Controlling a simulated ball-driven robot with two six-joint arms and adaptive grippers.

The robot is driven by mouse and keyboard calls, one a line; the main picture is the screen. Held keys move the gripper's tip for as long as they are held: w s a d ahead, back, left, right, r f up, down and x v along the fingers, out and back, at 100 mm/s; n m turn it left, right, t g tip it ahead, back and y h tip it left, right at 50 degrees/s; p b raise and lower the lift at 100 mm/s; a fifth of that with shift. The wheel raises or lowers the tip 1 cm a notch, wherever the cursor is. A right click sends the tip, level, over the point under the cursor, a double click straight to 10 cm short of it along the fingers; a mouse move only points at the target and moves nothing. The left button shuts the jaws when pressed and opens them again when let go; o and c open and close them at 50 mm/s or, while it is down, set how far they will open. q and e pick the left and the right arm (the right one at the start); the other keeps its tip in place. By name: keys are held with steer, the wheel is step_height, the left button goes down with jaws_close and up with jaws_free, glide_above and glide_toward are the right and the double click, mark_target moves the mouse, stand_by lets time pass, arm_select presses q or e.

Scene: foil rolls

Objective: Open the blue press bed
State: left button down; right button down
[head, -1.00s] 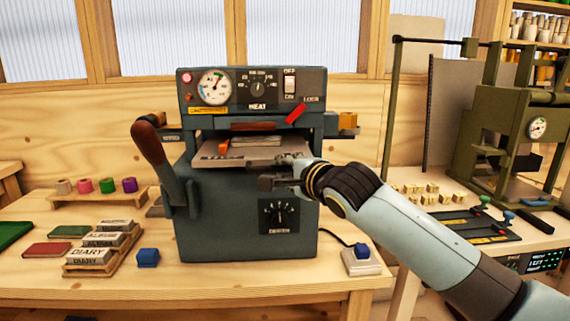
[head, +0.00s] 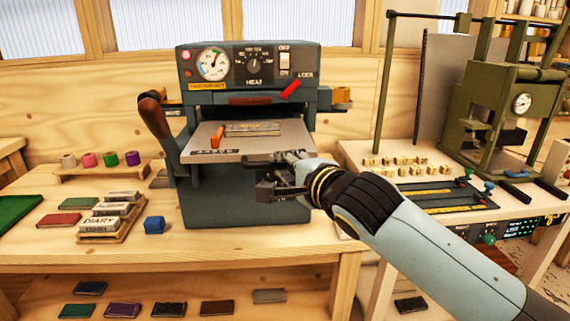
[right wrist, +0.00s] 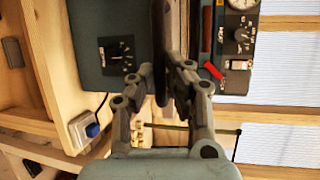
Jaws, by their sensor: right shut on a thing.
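The blue press (head: 245,200) stands on the wooden bench, a dark blue-grey machine with a dial panel above. Its bed (head: 200,141), a pale grey plate, sticks out of the front of the press, carrying an orange-red piece (head: 217,138) and a grey block (head: 252,128). My right gripper (head: 258,174) is at the bed's front right edge, with its fingers closed on the edge. In the right wrist view the fingers (right wrist: 162,88) meet at the thin dark edge of the bed; the exact contact is partly hidden. My left gripper is not in view.
A brown-handled lever (head: 155,120) rises at the press's left side. A tray of labelled blocks (head: 105,226), a blue block (head: 154,225) and a rack of coloured spools (head: 100,168) stand left. A green press (head: 510,110) stands right. Space before the blue press is clear.

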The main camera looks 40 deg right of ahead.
steer(key=shift+f, duration=0.1)
steer(key=c, duration=1.3)
jaws_free()
steer(key=shift+c, duration=0.2)
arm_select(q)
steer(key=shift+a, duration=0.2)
arm_select(e)
steer(key=v, duration=1.2)
